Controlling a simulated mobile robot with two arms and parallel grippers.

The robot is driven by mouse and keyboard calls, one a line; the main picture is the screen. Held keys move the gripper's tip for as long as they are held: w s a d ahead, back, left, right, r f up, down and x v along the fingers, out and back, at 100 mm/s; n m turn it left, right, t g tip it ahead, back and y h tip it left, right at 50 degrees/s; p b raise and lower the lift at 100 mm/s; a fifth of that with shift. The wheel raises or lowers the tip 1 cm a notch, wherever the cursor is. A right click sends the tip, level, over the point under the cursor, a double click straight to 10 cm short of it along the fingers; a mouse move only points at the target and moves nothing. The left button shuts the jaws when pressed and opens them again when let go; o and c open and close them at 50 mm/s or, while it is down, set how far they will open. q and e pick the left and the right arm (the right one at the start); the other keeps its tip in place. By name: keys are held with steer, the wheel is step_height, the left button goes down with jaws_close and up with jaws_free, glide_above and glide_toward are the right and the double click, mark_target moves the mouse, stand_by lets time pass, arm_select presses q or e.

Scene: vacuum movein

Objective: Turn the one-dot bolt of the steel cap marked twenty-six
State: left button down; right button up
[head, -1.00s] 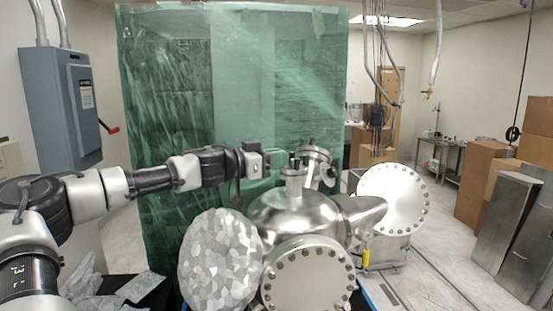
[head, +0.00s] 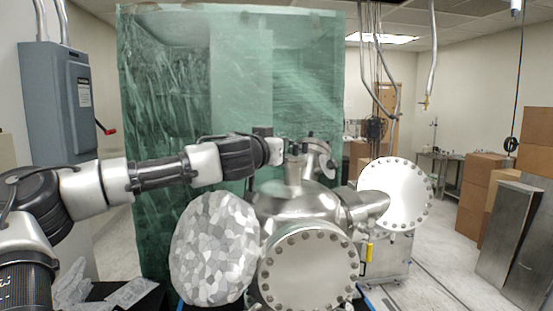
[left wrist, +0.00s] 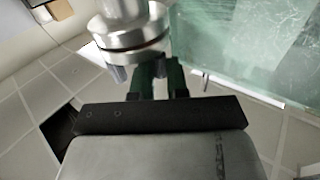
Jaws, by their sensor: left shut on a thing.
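The steel vacuum chamber (head: 290,205) stands in front of me with several ports. A small upright port with a flanged steel cap (head: 300,158) rises from its top. My left gripper (head: 287,149) comes in from the left, right at this cap. In the left wrist view the round steel flange (left wrist: 128,42) fills the top, with a bolt (left wrist: 118,73) hanging at its rim. The green fingers of my left gripper (left wrist: 158,78) are close together at the flange rim, shut on what looks like a bolt, largely hidden between them. No number or dot marks are readable. My right gripper is out of view.
A second flanged port (head: 318,150) stands close right of the upright cap. Large bolted flanges sit at the front (head: 308,272) and right (head: 396,194). A faceted grey disc (head: 214,248) is at the front left. A green translucent curtain (head: 225,80) hangs behind.

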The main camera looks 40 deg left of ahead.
arm_select(q)
steer(key=shift+y, duration=0.3)
steer(key=c, duration=1.1)
jaws_free()
steer(key=w+d+r+p, duration=0.2)
steer(key=d+r+p, duration=0.2)
steer(key=d+r, duration=0.7)
steer(key=shift+d, duration=0.25)
